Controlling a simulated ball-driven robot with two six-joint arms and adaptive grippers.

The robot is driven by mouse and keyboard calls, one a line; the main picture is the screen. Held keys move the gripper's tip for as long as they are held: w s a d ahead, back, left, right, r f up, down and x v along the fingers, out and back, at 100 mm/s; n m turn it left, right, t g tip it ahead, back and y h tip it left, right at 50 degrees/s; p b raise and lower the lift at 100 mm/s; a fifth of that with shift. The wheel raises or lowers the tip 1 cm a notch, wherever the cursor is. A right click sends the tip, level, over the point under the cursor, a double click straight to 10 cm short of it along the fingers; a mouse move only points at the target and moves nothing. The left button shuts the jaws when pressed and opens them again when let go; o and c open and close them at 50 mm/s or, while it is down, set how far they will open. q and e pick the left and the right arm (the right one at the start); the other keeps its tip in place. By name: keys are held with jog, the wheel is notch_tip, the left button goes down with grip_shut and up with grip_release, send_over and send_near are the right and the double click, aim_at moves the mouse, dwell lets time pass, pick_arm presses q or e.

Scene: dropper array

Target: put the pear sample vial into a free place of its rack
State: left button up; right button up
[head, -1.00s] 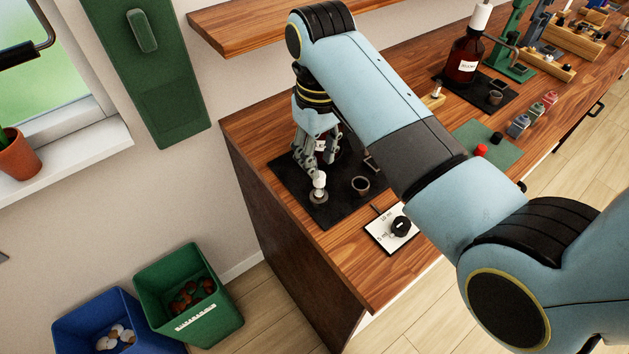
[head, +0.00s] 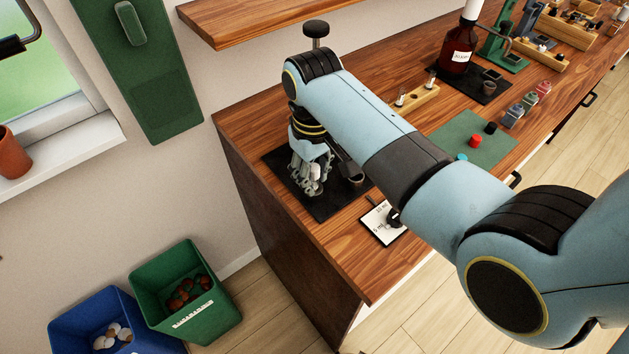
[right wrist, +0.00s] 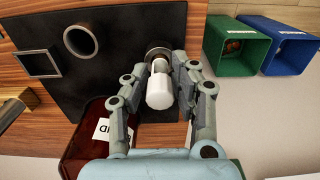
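A small vial with a white cap (right wrist: 160,92) stands in a round metal holder (right wrist: 158,52) on the black mat. My right gripper (head: 312,188) is lowered over it; in the right wrist view its fingers (right wrist: 160,85) stand on either side of the vial, with a gap visible at the left finger. In the head view the fingers mostly hide the vial. A small wooden rack (head: 418,99) with white-topped vials stands farther along the bench; whether it is the pear rack cannot be read. My left gripper is out of view.
A white label card (head: 382,222) lies near the front edge. A green mat (head: 495,146) with coloured caps lies right. Bins (head: 190,300) stand on the floor.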

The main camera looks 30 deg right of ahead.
grip_shut()
jog(key=shift+r+p, duration=0.35)
jog(key=shift+r, duration=2.35)
jog(key=shift+a, duration=0.1)
